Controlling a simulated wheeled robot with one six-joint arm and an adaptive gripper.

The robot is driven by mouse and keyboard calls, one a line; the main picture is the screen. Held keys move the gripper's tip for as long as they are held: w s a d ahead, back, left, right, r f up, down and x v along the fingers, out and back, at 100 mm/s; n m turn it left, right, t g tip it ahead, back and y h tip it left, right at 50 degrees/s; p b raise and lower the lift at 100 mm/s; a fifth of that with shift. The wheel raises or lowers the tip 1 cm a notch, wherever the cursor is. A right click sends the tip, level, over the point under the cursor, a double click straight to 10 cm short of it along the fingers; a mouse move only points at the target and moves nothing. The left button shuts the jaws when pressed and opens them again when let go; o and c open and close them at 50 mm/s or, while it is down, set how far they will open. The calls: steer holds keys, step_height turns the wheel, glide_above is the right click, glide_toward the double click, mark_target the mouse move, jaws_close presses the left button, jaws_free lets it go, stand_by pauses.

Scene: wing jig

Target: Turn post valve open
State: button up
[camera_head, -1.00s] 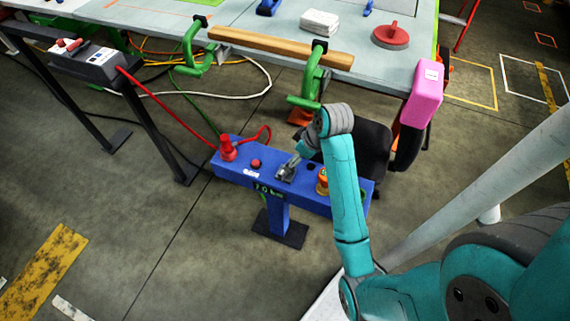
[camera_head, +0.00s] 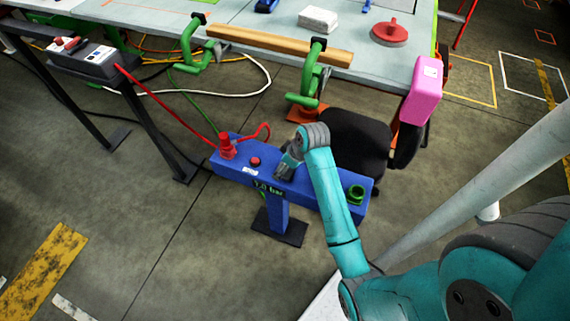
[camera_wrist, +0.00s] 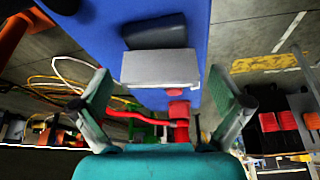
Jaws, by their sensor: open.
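The blue post (camera_head: 232,172) stands on the floor with a red fitting (camera_head: 227,148) and a red button (camera_head: 255,161) at its left end. A green round part (camera_head: 355,194) sits at its right end. My gripper (camera_head: 287,170) is over the middle of the post top, partly hidden by my wrist. In the wrist view, my open gripper (camera_wrist: 163,105) has its fingers spread, nothing between them touching. Ahead of it are a pale grey block (camera_wrist: 160,68) and a dark grey rounded part (camera_wrist: 155,30) on the blue face. I cannot tell which part is the valve handle.
A red hose (camera_head: 165,103) runs from the red fitting to a grey box (camera_head: 88,64) on a black stand. A table (camera_head: 270,50) with green clamps (camera_head: 312,75) and a wooden bar (camera_head: 282,47) lies behind. A black chair (camera_head: 357,140) stands close behind the post.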

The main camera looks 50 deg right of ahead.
steer(key=shift+c, duration=0.3)
steer(key=c, duration=1.1)
steer(key=shift+n+y, duration=0.5)
steer(key=shift+n, duration=0.7)
steer(key=o, duration=1.2)
steer(key=shift+c, duration=0.2)
steer(key=v, duration=1.2)
